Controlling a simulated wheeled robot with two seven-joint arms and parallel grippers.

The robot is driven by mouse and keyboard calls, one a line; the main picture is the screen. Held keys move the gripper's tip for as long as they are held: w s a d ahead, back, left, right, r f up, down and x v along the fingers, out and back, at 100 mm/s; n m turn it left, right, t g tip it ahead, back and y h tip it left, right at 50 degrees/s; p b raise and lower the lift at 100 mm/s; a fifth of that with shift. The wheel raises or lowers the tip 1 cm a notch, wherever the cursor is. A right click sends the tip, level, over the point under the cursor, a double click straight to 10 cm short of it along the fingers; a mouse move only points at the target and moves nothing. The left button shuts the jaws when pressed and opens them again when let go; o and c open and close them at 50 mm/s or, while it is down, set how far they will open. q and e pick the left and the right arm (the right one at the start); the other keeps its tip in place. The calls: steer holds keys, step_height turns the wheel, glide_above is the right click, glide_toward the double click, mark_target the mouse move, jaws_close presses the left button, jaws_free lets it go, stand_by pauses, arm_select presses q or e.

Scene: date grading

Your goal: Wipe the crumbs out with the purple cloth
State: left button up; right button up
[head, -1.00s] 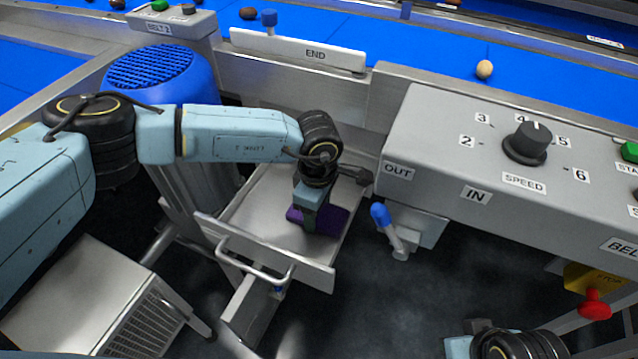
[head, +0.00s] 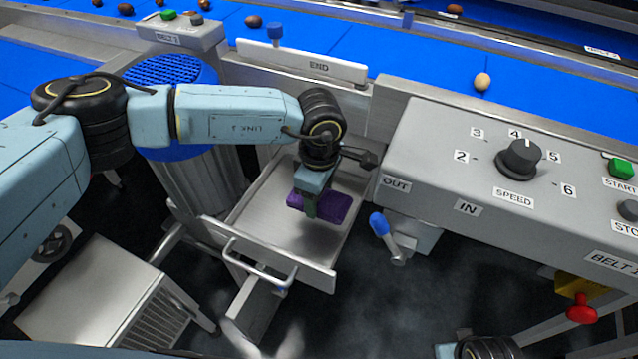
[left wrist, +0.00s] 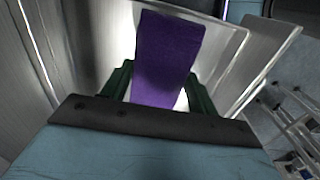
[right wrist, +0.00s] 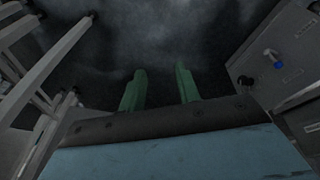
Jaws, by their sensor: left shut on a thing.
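The purple cloth (head: 334,203) is in my left gripper (head: 312,207), over the pulled-out metal tray (head: 262,222) below the END plate. In the left wrist view the cloth (left wrist: 168,55) stands between the two green fingers, which are shut on it. I cannot tell whether it touches the tray floor. No crumbs can be made out on the bare part of the tray. My right gripper (right wrist: 160,88) shows in the right wrist view with its green fingers apart and nothing between them, over dark floor.
The tray's front handle (head: 258,262) faces me. The control box (head: 440,170) with the speed knob (head: 519,158) stands right of the tray, with a blue-tipped lever (head: 380,224) beneath. A blue-topped drum (head: 170,85) is at left. Dates lie on the blue belt (head: 420,65).

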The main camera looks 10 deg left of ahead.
steer(key=shift+s+d+f+p, duration=0.15)
steer(key=shift+d+f, duration=0.15)
steer(key=shift+f, duration=0.2)
steer(key=shift+s+d+f+p, duration=0.15)
steer(key=shift+d+f, duration=0.1)
steer(key=shift+f, duration=0.25)
